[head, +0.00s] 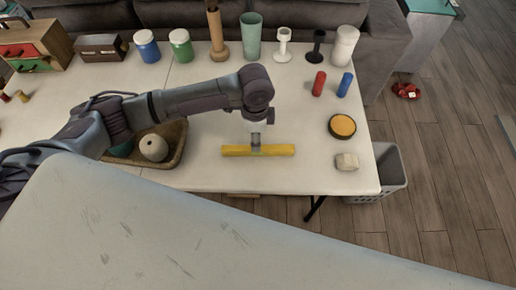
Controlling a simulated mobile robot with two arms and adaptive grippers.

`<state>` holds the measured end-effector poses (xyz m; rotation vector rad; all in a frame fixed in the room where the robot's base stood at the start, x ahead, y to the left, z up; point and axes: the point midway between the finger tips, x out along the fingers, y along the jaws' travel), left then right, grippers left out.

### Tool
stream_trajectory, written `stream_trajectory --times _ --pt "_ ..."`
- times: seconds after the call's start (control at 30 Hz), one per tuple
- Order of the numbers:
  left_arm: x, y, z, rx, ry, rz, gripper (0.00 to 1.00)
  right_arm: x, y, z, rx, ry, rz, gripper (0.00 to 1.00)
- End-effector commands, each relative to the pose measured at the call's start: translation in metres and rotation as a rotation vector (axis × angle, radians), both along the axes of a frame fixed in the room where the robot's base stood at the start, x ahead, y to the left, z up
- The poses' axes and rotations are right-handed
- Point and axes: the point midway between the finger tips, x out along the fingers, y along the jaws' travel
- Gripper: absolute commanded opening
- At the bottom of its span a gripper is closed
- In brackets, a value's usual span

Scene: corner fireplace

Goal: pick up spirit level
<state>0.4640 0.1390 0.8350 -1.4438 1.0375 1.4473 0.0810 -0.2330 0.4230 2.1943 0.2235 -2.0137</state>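The spirit level (278,150) is a yellow bar lying left to right on the white table, near its front edge. My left arm reaches in from the left, and its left gripper (255,146) points down at the middle of the spirit level. The fingertips appear to be at the bar, but they are too small to tell whether they are open or closed on it. The bar looks level, and any gap beneath it cannot be made out. My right gripper is not in view.
A brown tray (178,160) with a pale round object (153,148) is left of the level. A yellow-topped round thing (342,126) and a small beige block (347,161) lie to the right. Jars, cups and candlesticks line the table's back. A grey basket (388,170) stands beside the table.

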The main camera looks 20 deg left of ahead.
Motion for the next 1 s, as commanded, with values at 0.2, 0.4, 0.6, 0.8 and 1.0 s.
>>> stream_trajectory --times 0.2,0.4,0.6,0.8,1.0 --pt "-0.001 -0.002 -0.015 0.001 0.001 -0.001 0.52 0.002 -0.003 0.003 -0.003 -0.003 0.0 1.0" --pt "-0.003 -0.007 -0.046 0.001 0.001 0.001 0.52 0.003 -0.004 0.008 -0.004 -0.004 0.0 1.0" --pt "-0.003 -0.007 -0.06 -0.001 -0.001 -0.001 0.52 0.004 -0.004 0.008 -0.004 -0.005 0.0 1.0" --pt "-0.003 -0.007 -0.06 -0.001 -0.001 -0.001 0.5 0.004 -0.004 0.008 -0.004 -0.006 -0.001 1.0" --pt "-0.002 -0.007 -0.06 -0.001 -0.001 -0.001 0.17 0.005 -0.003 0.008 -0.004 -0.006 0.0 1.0"
